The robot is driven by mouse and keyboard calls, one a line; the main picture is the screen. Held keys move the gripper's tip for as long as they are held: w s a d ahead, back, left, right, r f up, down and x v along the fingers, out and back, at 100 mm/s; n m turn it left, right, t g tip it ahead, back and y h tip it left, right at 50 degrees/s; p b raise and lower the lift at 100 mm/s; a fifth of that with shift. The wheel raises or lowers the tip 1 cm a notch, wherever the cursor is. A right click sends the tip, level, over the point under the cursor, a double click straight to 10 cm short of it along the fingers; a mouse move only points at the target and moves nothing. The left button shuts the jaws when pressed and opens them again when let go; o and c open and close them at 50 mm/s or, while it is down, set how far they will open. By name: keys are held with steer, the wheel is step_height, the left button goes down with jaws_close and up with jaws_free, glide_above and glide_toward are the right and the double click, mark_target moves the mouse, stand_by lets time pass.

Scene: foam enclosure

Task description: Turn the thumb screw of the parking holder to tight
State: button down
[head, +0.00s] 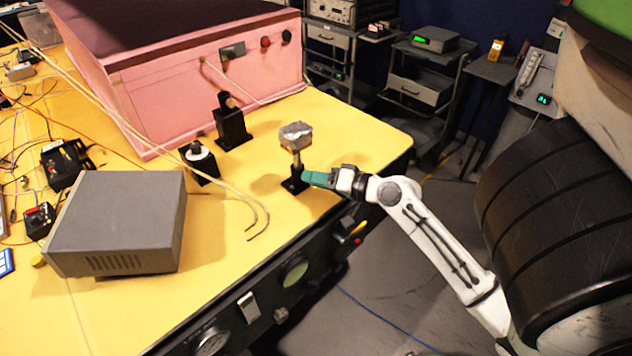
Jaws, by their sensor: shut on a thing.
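The parking holder (293,184) is a small black stand near the right edge of the yellow table. A thin upright post (297,160) rises from it and carries a grey, foil-like block (296,135) at the top. My gripper (307,177), with teal fingers, reaches in from the right at the height of the holder's lower part. Its fingertips are shut at the holder's right side, where the thumb screw sits. The screw itself is hidden by the fingers, so its angle cannot be seen.
Two other black holders, one taller (231,126) and one with a white ring (199,160), stand to the left. A pink foam box (190,75) is behind. A grey instrument box (120,215) and thin bent rods (225,187) lie left.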

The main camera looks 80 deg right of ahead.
steer(key=shift+m, duration=0.4)
steer(key=c, duration=0.9)
jaws_free()
steer(key=shift+s+b, duration=0.4)
steer(key=shift+s, duration=0.2)
steer(key=shift+b+v, duration=1.25)
steer(key=shift+v, duration=3.6)
